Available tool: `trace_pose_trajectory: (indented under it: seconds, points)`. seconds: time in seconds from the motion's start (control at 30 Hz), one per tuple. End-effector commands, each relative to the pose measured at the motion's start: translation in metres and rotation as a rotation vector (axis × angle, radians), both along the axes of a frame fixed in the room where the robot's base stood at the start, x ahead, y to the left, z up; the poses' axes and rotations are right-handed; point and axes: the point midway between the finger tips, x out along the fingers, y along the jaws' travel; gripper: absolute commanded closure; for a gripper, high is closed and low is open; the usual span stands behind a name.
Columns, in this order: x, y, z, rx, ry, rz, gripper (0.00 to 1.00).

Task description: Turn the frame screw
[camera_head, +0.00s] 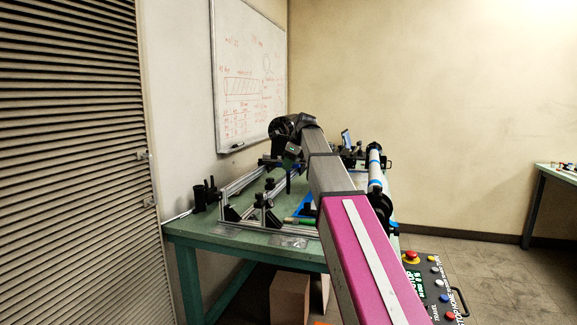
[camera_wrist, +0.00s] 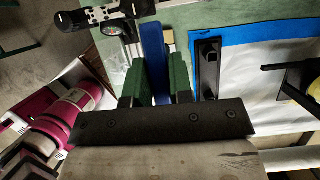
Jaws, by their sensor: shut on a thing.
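My gripper (camera_wrist: 156,75) has green fingers and is shut on a blue bar-like piece (camera_wrist: 153,50), which stands between them in the wrist view. Beyond the fingertips, a light metal frame rail (camera_wrist: 110,13) with black fittings crosses the upper left. A black knob (camera_wrist: 62,22) sits at the rail's left end. I cannot tell which fitting is the frame screw, or whether the blue piece touches the rail. In the head view my arm covers much of the metal frame (camera_head: 237,187) on the green table (camera_head: 200,236); the fingertips are hard to make out there.
A control box (camera_head: 440,290) with coloured buttons stands at front right. Cardboard boxes (camera_head: 290,297) are under the table. A whiteboard (camera_head: 248,75) hangs behind. Open floor lies to the right.

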Motion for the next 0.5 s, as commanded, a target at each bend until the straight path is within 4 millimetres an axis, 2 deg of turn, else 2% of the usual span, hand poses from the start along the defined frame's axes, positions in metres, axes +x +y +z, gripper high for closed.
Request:
trace_pose_trajectory:
  seconds: [0.17, 0.5]
  points:
    - [-0.02, -0.019, -0.005, -0.003, 0.001, 0.025, 1.0]
    - [-0.113, -0.099, -0.025, -0.005, 0.004, 0.176, 1.0]
